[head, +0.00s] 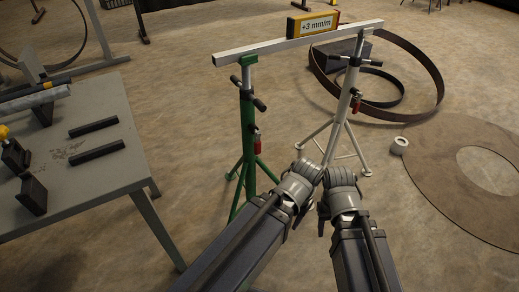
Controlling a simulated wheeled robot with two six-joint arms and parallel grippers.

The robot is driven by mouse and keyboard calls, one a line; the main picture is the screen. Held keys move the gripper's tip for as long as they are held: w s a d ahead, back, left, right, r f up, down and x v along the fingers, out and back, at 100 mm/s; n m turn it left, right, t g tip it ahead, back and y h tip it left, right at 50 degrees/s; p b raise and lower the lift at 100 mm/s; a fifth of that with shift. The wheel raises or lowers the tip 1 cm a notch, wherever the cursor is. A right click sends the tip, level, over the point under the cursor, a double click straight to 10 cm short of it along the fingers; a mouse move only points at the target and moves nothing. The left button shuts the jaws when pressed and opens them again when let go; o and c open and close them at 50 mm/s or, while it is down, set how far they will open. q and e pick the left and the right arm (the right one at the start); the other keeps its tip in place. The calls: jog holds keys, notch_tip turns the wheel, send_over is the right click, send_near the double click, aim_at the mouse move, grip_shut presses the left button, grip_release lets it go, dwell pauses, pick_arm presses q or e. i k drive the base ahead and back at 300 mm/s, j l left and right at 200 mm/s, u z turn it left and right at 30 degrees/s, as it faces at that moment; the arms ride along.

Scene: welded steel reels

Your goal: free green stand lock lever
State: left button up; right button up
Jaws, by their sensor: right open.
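The green stand (247,130) stands upright on splayed legs, left of centre. A dark cross handle (260,103) sits near its top, and a red lever-like part (257,144) is on its post lower down. I cannot tell how far that part is turned. My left gripper (298,186) is in front of the stand's legs, to their right, apart from the red part; its jaws are hidden. My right gripper (341,190) is beside it on the right, open and empty, below the white stand (344,112).
A beam (265,47) rests across both stands, carrying a yellow level (313,26) reading "+3 mm/m". The white stand has its own red part (356,103). A grey table (90,170) stands left. Steel rings (441,85) and a flat disc (430,160) lie right.

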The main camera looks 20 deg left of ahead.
aim_at(257, 144)
jog(key=k+j+z, duration=0.1)
jog(key=k+j, duration=0.3)
jog(key=j, duration=0.2)
jog(key=k+j+z, duration=0.1)
jog(key=k+j, duration=0.3)
jog(key=j, duration=0.15)
